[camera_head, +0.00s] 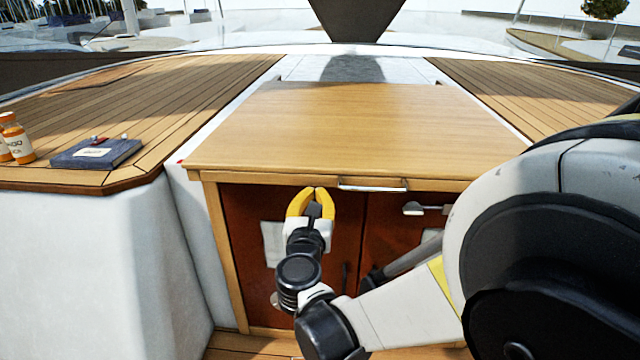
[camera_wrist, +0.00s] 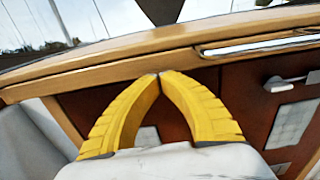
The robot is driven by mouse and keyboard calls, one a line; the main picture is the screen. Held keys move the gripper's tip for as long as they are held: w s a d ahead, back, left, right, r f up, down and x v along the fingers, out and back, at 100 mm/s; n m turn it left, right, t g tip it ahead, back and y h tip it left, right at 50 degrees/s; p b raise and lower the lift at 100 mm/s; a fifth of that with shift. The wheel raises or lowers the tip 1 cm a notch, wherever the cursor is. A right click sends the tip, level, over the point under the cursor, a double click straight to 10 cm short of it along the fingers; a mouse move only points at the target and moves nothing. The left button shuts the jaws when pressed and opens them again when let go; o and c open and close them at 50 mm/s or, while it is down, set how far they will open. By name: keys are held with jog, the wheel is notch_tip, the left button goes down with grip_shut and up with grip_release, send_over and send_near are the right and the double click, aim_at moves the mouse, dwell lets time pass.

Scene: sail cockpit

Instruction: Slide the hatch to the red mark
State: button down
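The hatch (camera_head: 350,125) is a broad light-wood sliding panel over the cabin doorway. A silver handle (camera_head: 372,184) sits on its front edge and also shows in the wrist view (camera_wrist: 262,44). A small red mark (camera_head: 181,161) shows at the hatch's front left corner, on the white side rail. My gripper (camera_head: 314,189) has yellow fingers whose tips meet in the wrist view (camera_wrist: 160,76), with nothing seen between them. It is just below the hatch's front edge, left of the handle. Whether the tips touch the edge I cannot tell.
Red-brown cabin doors (camera_head: 340,240) with a silver latch (camera_head: 426,209) stand below the hatch. On the left teak deck lie a dark blue book (camera_head: 98,154) and orange bottles (camera_head: 16,140). Right of my gripper, my arm hides part of the doors and deck.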

jog(key=shift+w, duration=0.45)
jog(key=w+b, duration=0.1)
jog(key=w, duration=0.6)
jog(key=shift+w+d, duration=0.2)
jog(key=shift+b, duration=0.3)
